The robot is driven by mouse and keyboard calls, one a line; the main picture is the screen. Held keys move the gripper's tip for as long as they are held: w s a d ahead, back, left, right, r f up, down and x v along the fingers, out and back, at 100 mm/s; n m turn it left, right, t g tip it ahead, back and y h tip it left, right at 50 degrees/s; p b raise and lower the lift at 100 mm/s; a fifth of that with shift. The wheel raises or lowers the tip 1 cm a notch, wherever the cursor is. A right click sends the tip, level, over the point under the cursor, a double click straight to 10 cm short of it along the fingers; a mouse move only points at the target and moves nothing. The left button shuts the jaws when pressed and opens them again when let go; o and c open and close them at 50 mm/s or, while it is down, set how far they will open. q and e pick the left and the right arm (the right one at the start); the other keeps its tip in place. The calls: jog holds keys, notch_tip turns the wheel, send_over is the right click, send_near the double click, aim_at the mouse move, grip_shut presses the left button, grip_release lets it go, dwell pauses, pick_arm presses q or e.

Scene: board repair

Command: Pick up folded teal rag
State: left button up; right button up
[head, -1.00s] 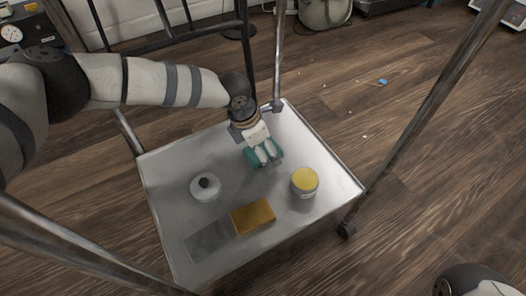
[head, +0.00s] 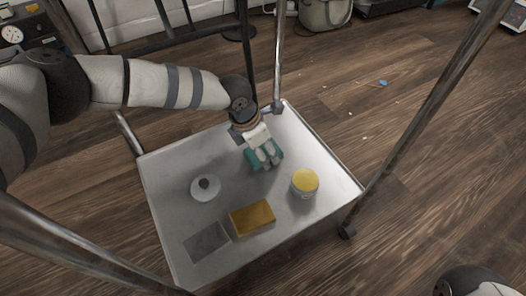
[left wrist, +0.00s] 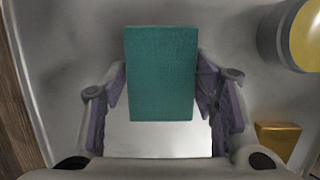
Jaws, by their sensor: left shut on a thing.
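The folded teal rag (head: 249,157) is at the far part of the grey shelf, partly hidden by my left gripper (head: 266,156). In the left wrist view the rag (left wrist: 162,75) is a flat teal rectangle between the two fingers of the left gripper (left wrist: 163,80). The fingers press on its left and right sides, so the gripper is shut on it. I cannot tell whether the rag is touching the shelf or just above it. My right gripper is not in view.
On the grey shelf (head: 165,175) stand a yellow-topped tin (head: 304,182), a yellow-orange block (head: 252,217), a white round item with a dark centre (head: 204,188) and a flat grey pad (head: 206,242). Metal posts (head: 420,125) rise at the shelf's corners.

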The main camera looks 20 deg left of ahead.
pick_arm(q)
jog(key=shift+a+f, duration=0.15)
notch_tip(320, 180, up, 11)
jog(key=p, duration=0.4)
jog(key=shift+f+p, duration=0.15)
jog(key=shift+p, duration=0.15)
jog(key=shift+f, duration=0.1)
jog(key=shift+c, duration=0.5)
